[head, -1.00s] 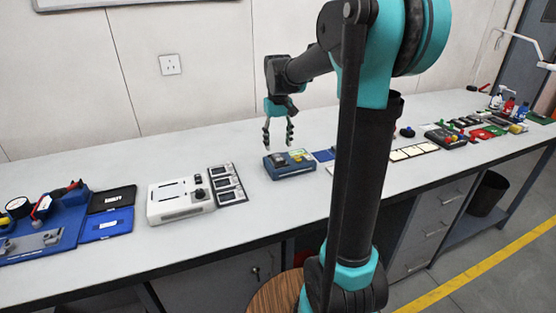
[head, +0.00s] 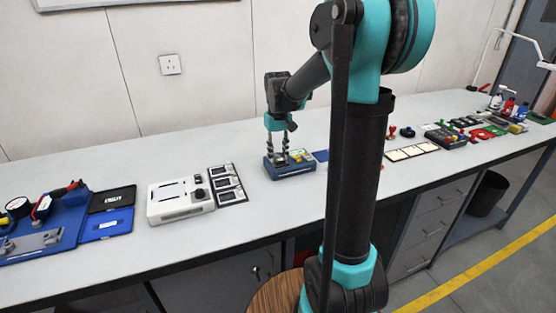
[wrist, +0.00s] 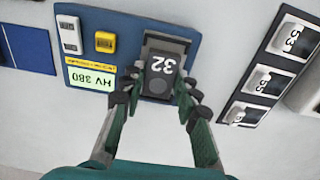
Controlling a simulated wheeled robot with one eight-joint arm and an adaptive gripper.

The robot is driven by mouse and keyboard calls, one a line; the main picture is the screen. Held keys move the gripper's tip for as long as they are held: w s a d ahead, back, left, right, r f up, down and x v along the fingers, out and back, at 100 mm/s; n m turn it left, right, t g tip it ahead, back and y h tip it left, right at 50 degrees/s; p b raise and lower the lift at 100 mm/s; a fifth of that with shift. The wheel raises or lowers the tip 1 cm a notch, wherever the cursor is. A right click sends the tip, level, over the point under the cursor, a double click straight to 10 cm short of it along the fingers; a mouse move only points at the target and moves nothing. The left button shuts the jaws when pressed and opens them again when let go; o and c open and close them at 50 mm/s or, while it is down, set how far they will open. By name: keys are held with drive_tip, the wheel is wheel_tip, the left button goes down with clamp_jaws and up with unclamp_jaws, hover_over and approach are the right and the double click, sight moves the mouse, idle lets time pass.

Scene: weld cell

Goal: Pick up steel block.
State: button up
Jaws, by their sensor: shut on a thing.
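A dark grey steel block (wrist: 160,84) marked 32 sits at the edge of a blue tester (wrist: 190,40) in the wrist view. The tester's display reads HV 380. My gripper (wrist: 160,90) has one finger on each side of the block and is shut on it. In the head view, my gripper (head: 285,160) points straight down at the blue tester (head: 290,173). The block cannot be told apart there behind the fingers. I cannot tell whether it is lifted.
A dark rack (head: 228,184) with several numbered grey blocks stands left of the tester, beside a white device (head: 180,202). A blue pad (wrist: 28,48) lies on the tester's other side. Further right are pale cards (head: 412,152) and several small items. The bench front is clear.

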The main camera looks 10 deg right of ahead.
clamp_jaws()
